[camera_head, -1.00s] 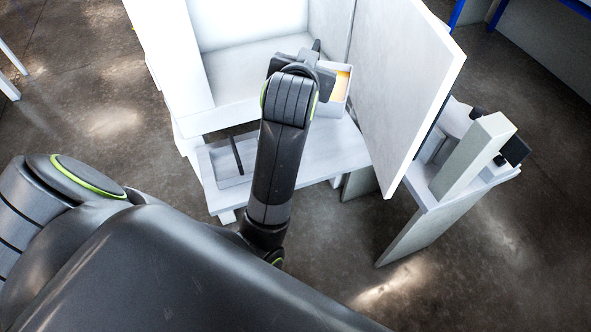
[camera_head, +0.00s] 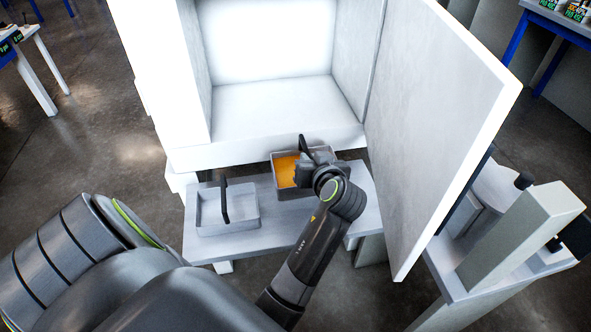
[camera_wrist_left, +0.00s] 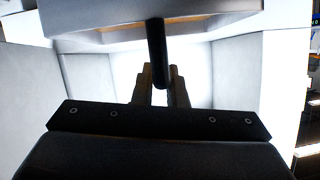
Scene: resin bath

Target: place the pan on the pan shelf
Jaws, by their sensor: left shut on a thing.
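A grey pan with orange content (camera_head: 287,192) shows at the right part of the white shelf below the cabinet opening. My left gripper (camera_head: 306,166) is shut on its upright black handle, whose top shows above the jaws. In the left wrist view the pan's side (camera_wrist_left: 110,38) fills the top, and the dark handle runs down between the fingers (camera_wrist_left: 160,85). The white shelf (camera_head: 285,228) lies below. I cannot tell whether the pan touches it or hangs just above. My right gripper is not in view.
An empty pale pan (camera_head: 240,222) with a black handle sits on the shelf's left part. The white cabinet (camera_head: 275,105) is open and empty. Its open door (camera_head: 440,110) stands just right of my arm. A side stand (camera_head: 520,240) is further right.

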